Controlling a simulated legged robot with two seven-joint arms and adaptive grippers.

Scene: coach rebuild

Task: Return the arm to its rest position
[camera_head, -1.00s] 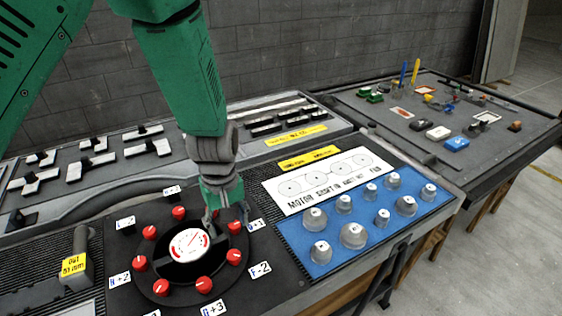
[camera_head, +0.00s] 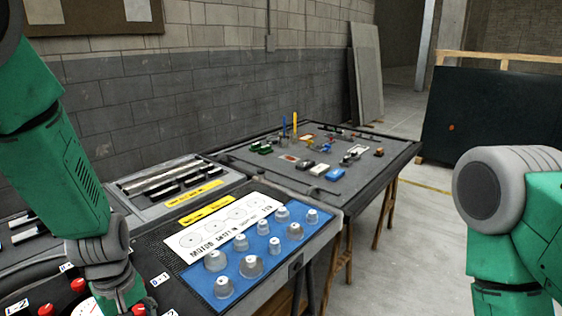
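My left arm (camera_head: 62,170) comes in from the left and reaches down over the dial panel. Its gripper (camera_head: 133,309) is at the bottom edge of the view, mostly cut off, beside a red knob (camera_head: 78,285). I cannot tell whether its fingers are open or shut. My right arm (camera_head: 510,230) shows at the right edge, bent, over the open floor. Its gripper is out of view.
A blue panel with several grey knobs (camera_head: 251,266) lies right of my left gripper. A second table (camera_head: 395,157) with small parts stands behind it. A dark board (camera_head: 490,115) stands at the back right. Bare floor (camera_head: 385,275) lies between table and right arm.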

